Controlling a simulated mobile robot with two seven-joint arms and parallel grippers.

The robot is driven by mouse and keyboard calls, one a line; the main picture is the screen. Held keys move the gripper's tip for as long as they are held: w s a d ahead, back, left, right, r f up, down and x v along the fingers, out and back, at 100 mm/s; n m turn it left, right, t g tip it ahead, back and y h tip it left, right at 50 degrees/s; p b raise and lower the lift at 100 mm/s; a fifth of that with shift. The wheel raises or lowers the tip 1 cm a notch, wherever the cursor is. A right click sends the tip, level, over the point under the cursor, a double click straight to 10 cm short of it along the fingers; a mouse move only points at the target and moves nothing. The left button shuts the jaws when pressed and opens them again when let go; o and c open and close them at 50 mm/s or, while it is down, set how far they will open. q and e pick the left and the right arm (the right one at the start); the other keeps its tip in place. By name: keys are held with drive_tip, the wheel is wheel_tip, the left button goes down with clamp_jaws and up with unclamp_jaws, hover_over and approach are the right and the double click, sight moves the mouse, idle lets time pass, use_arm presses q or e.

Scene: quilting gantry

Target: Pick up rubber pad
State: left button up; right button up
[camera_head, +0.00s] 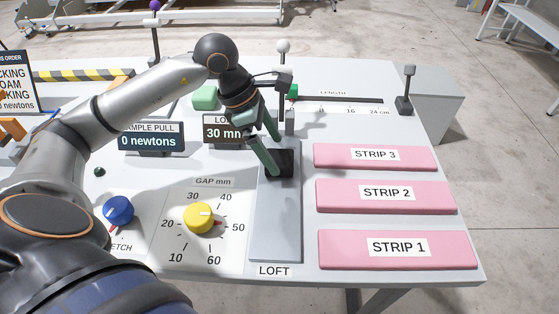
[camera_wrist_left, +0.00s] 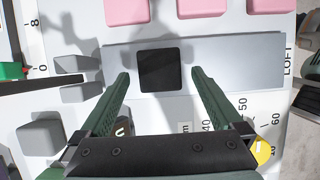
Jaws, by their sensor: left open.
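The rubber pad is a small black square (camera_head: 285,163) lying on the grey metal LOFT plate (camera_head: 275,225). My left gripper (camera_head: 276,156) reaches down over the plate with its green fingers at the pad, partly covering it in the head view. In the left wrist view the pad (camera_wrist_left: 159,70) lies between the two open fingertips (camera_wrist_left: 160,75), with a gap on each side. Whether the fingertips touch the plate cannot be told. My right gripper is not in view.
Pink strips labelled STRIP 1 (camera_head: 440,250), STRIP 2 (camera_head: 430,195) and STRIP 3 (camera_head: 415,157) lie right of the plate. A yellow GAP knob (camera_head: 198,218) and a blue knob (camera_head: 118,210) are left. Small grey blocks (camera_wrist_left: 40,133) and a length gauge (camera_head: 340,98) stand behind.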

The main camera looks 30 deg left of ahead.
use_arm(q)
drive_tip(key=shift+x, duration=1.2)
drive_tip(key=c, duration=1.3)
drive_tip(key=shift+c, duration=0.4)
drive_tip(key=shift+r, duration=0.15)
